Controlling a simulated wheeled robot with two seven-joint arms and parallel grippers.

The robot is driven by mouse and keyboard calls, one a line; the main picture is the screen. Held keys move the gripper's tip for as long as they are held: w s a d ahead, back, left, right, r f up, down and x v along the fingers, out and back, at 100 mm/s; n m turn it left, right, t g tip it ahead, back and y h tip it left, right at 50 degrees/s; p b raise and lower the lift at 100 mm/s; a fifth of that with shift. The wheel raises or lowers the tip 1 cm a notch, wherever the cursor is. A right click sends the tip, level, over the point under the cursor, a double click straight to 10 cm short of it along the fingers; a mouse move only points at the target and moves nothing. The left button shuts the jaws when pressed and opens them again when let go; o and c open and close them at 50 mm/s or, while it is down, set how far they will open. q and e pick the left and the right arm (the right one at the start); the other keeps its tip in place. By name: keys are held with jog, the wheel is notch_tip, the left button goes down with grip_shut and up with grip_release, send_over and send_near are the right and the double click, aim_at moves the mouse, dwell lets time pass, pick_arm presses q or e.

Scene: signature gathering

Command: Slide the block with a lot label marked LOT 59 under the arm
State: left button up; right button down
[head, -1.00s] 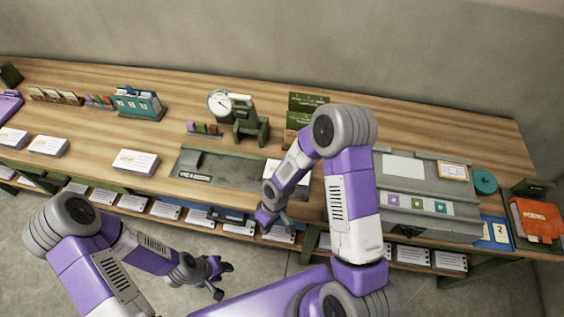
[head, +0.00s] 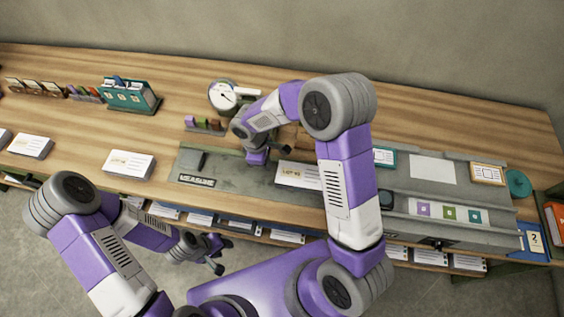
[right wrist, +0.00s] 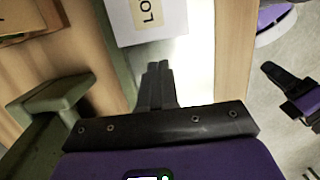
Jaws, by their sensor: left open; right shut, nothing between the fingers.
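A white block (head: 298,174) with a cream lot label lies at the right of the grey-green plate (head: 235,180). It also shows in the right wrist view (right wrist: 146,22), where its label reads "LO" before being cut off; its number is unreadable. My right gripper (head: 257,157) is shut and empty, low over the plate, just left of the block; in the right wrist view its fingertips (right wrist: 158,72) point toward the block, with a small gap apparent. The green stand with the arm is mostly hidden behind my right arm; green parts (right wrist: 62,98) show in the right wrist view. My left gripper (head: 221,256) is open and empty before the table.
Other labelled blocks lie at the left, including one (head: 128,164) beside the plate. A dial (head: 223,97) and a teal file holder (head: 130,95) stand behind. A grey case (head: 450,190) is at the right. A shelf of papers runs below the table's front edge.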

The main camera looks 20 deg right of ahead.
aim_at(303, 179)
jog(key=s+d, duration=0.2)
jog(key=d, duration=0.1)
jog(key=s+d, duration=0.2)
jog(key=d, duration=0.1)
jog(key=s+d, duration=0.2)
jog(key=d, duration=0.1)
jog(key=shift+s+d+r, duration=0.15)
jog(key=shift+s+d, duration=0.2)
jog(key=shift+f, duration=0.6)
jog(key=shift+f+b, duration=0.2)
jog(key=shift+b, duration=0.3)
jog(key=shift+s+a, duration=0.1)
jog(key=shift+a, duration=0.05)
jog(key=shift+f, duration=0.1)
